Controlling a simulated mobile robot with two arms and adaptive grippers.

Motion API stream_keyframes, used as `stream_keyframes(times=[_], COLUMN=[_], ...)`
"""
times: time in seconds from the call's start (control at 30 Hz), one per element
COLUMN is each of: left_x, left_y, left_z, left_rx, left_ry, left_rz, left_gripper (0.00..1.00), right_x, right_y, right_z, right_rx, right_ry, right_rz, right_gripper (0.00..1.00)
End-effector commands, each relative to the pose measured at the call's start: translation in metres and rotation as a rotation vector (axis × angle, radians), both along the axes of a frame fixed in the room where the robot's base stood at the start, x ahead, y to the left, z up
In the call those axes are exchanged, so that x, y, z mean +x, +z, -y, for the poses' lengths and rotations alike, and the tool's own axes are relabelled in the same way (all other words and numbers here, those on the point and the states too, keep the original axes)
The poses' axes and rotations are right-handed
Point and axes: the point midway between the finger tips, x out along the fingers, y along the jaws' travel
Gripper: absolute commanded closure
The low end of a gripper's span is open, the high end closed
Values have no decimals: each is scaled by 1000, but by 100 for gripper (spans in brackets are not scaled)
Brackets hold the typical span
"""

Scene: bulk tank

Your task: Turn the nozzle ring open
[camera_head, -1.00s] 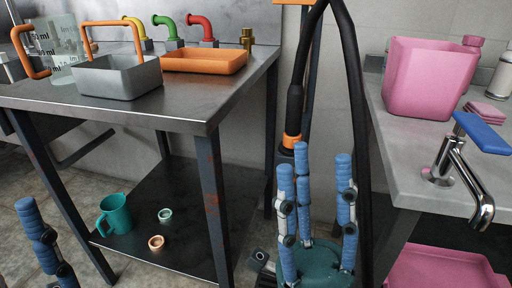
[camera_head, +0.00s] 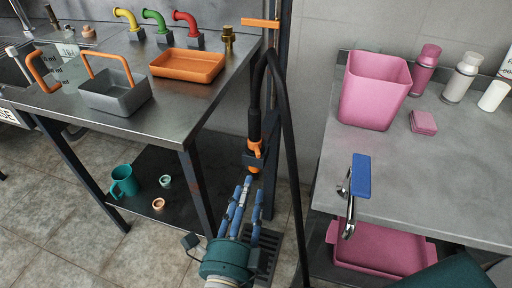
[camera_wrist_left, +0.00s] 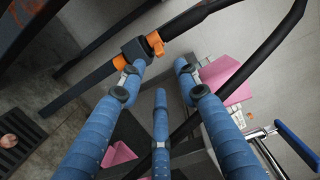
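The nozzle hangs at the end of a black hose on an upright post, with an orange ring (camera_head: 255,149) on it in the head view. The orange ring also shows in the left wrist view (camera_wrist_left: 155,43), beside a black holder. My left gripper (camera_head: 246,190) is below the nozzle, its blue fingers pointing up towards it. In the left wrist view my left gripper (camera_wrist_left: 158,76) has its fingers spread with nothing held between them. The fingertips look close to the nozzle, but I see no grip on the ring.
A metal table on the left bears a grey basket (camera_head: 115,94) and an orange tray (camera_head: 188,66). A counter on the right holds a pink bin (camera_head: 375,92) and a tap with a blue lever (camera_head: 361,176). The black hose (camera_head: 292,140) loops down beside the nozzle.

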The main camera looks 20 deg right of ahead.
Motion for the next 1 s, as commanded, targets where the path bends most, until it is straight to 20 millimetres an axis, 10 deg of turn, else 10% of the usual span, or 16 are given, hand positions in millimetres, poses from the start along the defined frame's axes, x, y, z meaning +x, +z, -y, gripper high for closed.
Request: stream_keyframes(times=[0.6, 1.0], left_x=[85, 94], left_y=[0, -1], left_z=[44, 48], left_rx=[3, 2], left_ry=[4, 4], left_rz=[4, 0], left_gripper=[67, 67], right_x=[0, 4], right_y=[0, 4], right_z=[0, 0], right_rx=[-2, 0], right_ry=[0, -1], right_rz=[-4, 2], right_gripper=[60, 60])
